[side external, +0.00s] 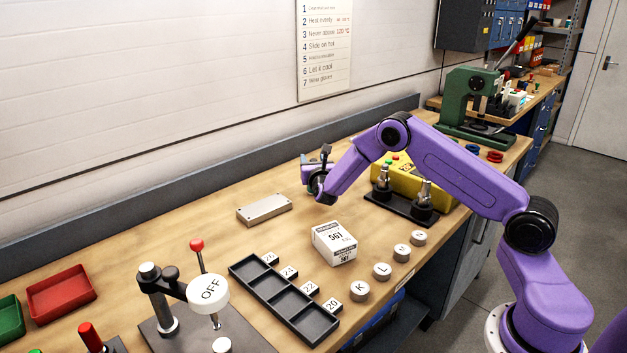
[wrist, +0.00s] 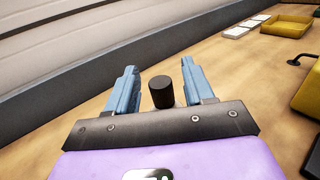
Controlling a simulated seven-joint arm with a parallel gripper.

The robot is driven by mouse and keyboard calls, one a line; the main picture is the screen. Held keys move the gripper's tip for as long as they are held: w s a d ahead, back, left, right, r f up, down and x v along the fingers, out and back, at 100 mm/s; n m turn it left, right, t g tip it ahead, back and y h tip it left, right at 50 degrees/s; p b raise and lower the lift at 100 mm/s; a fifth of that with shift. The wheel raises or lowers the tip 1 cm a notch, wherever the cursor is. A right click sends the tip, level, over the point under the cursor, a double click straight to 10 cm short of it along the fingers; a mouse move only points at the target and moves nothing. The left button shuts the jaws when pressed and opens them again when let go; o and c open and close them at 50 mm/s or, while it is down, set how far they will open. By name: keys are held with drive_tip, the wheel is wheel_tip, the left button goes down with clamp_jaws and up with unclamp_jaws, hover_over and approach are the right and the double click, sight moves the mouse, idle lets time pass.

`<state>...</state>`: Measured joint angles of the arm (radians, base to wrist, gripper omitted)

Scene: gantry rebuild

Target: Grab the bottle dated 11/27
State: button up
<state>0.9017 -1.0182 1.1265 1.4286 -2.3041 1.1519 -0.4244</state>
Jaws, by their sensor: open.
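My gripper (wrist: 159,66) shows in the wrist view with two blue fingers spread apart. A short black cylinder (wrist: 162,92) stands between the fingers in that view; I see no label on it and cannot tell what it is or whether it touches them. In the side view my gripper (side external: 316,166) is small, above the back of the bench beside the yellow box. No bottle with the date 11/27 can be made out in either view.
On the wooden bench are a metal plate (side external: 264,209), a white box marked 561 (side external: 334,243), a black compartment tray (side external: 284,301) and lettered round weights (side external: 382,271). The yellow box (side external: 415,185) stands at the right. A yellow tray (wrist: 286,27) shows in the wrist view.

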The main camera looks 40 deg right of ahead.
clamp_jaws()
drive_tip(key=shift+r, duration=0.15)
